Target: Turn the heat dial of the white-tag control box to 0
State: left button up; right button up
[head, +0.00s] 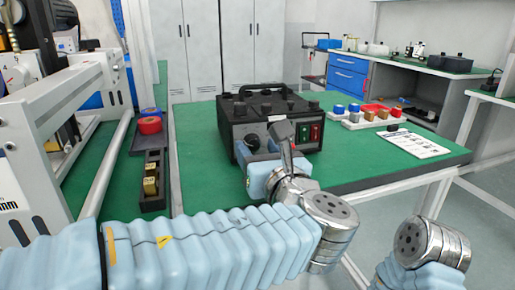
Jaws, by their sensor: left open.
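The control box (268,108) is black, with a carry handle and several knobs on top, and stands on the green table top. A white tag (277,118) shows on its front upper edge. A dark round dial (252,142) shows at the left of the front face; its scale and pointer are too small to read. My left gripper (282,137) is open just in front of the box's front face, to the right of this dial, and hides part of the front. Whether it touches the box I cannot tell. My right arm shows at the lower right; its gripper is out of the picture.
Green and red switches (309,133) sit at the right of the box's front. A tray with blue and red pieces (365,115) and a white card (413,145) lie to the right. Red and blue rolls (150,125) and a grey frame stand left.

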pick_arm(q)
jog(key=shift+w+a, duration=0.15)
jog(key=shift+w, duration=0.35)
jog(key=shift+c, duration=0.2)
grip_shut()
